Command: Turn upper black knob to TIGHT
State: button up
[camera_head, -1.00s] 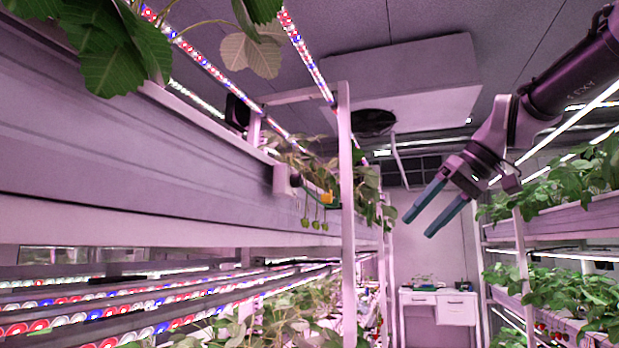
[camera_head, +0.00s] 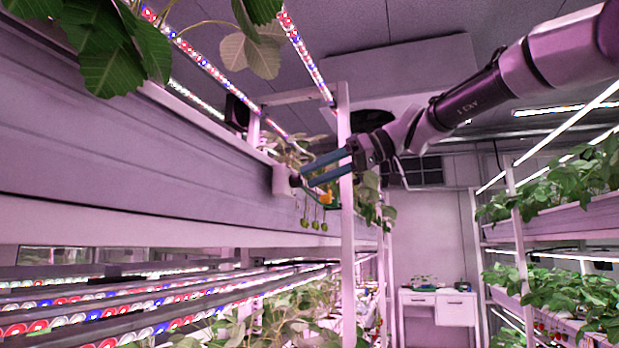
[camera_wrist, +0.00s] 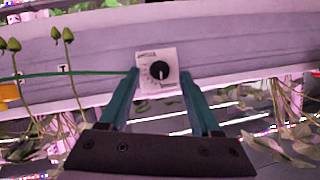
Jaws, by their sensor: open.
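The black knob (camera_wrist: 159,70) sits on a white plate (camera_wrist: 145,56) on the rack's side face in the wrist view. A pale pointer mark on it points down in that picture; the lettering is too small to read. In the head view the knob (camera_head: 295,181) shows as a small dark stub on a white box (camera_head: 281,181). My gripper (camera_wrist: 160,80) is open, with one teal finger on each side of the knob in the wrist view. In the head view my gripper (camera_head: 304,175) has its fingertips close by the knob. I cannot tell whether they touch it.
A white upright post (camera_head: 346,230) stands right beside my gripper. Green hanging berries (camera_head: 315,225) and an orange piece (camera_head: 327,199) are just below the fingers. A second plant rack (camera_head: 560,215) stands at the right, with an open aisle between.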

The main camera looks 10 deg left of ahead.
jog(key=shift+x, duration=0.9)
grip_shut()
